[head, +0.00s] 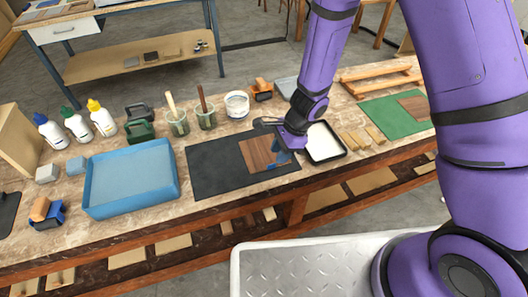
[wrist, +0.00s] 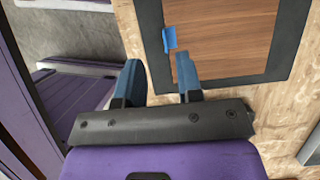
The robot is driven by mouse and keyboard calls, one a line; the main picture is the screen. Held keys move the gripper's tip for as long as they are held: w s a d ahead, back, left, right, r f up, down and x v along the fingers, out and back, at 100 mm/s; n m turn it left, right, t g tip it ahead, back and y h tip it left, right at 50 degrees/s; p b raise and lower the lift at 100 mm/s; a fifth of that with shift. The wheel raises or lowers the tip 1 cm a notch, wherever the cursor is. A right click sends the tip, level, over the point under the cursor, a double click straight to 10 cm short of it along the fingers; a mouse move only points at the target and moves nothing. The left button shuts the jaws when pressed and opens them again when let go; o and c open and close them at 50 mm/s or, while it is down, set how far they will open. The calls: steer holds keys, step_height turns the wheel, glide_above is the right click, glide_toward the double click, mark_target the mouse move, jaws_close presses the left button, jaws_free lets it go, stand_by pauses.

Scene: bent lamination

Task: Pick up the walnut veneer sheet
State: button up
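The walnut veneer sheet (head: 257,151) is a brown square lying on a dark mat (head: 213,166) on the bench. In the wrist view, the sheet (wrist: 235,40) has a small blue tab (wrist: 169,39) on its edge. My gripper (head: 279,158) is low at the sheet's right front part in the head view. In the wrist view, my gripper (wrist: 158,66) has its two blue fingers apart, with nothing seen between them. One finger overlaps the sheet beside the tab; the other is beyond the mat's edge. I cannot tell whether the finger touches the sheet.
A black-rimmed white tray (head: 324,144) stands just right of the mat. A blue tray (head: 130,181) is to its left. Jars with brushes (head: 177,124) and a white tub (head: 237,104) stand behind. Another brown square (head: 417,107) lies on a green mat (head: 382,112).

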steer(key=shift+w+x, duration=0.15)
steer(key=shift+x, duration=1.2)
steer(key=shift+w+x, duration=0.15)
steer(key=shift+x, duration=1.2)
steer(key=shift+c, duration=0.2)
jaws_close()
